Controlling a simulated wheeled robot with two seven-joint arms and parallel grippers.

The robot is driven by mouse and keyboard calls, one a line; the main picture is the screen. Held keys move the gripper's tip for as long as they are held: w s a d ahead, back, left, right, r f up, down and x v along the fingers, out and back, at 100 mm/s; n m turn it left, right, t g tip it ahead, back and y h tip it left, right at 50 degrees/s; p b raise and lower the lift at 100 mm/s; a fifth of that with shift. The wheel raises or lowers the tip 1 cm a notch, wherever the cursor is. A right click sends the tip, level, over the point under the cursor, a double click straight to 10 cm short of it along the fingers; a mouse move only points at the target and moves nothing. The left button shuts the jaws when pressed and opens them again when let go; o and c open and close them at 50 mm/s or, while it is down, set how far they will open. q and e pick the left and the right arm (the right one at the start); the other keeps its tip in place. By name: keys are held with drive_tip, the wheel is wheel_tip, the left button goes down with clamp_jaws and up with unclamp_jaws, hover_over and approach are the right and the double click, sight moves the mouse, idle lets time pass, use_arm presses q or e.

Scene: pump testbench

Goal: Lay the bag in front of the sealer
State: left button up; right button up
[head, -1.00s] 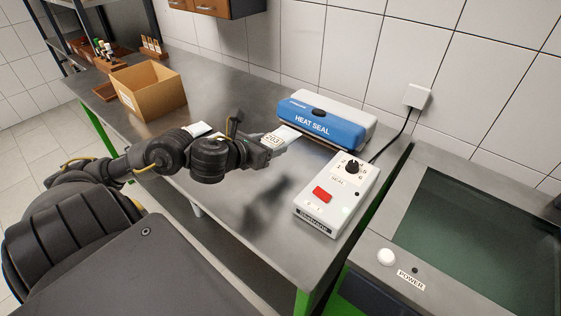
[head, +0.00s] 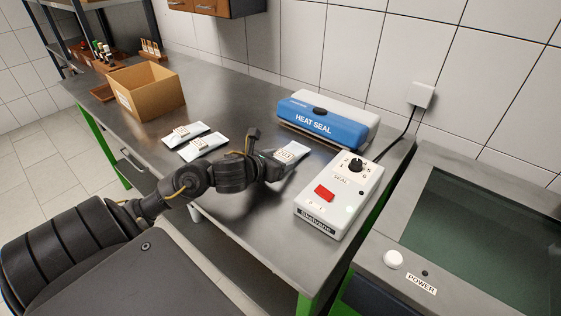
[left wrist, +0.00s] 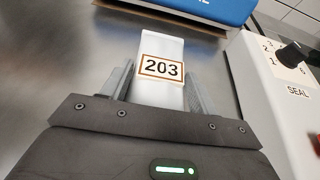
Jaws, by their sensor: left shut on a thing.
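A white bag (head: 290,156) labelled 203 is in front of the blue and white heat sealer (head: 327,120), a little apart from it. My left gripper (head: 272,166) is shut on the bag's near end. In the left wrist view the bag (left wrist: 160,68) lies between the two fingers of my gripper (left wrist: 157,88), its far end pointing at the sealer (left wrist: 205,8). The bag is low over or on the steel table; I cannot tell if it touches. My right gripper is not in view.
A white control box (head: 338,200) with a dial and red button stands right of the bag. Two more labelled bags, one of them here (head: 203,145), lie on the table (head: 240,100) to the left. An open cardboard box (head: 147,92) stands beyond them.

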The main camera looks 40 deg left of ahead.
use_arm(q)
drive_tip(key=shift+r, duration=0.1)
drive_tip(key=o, duration=1.1)
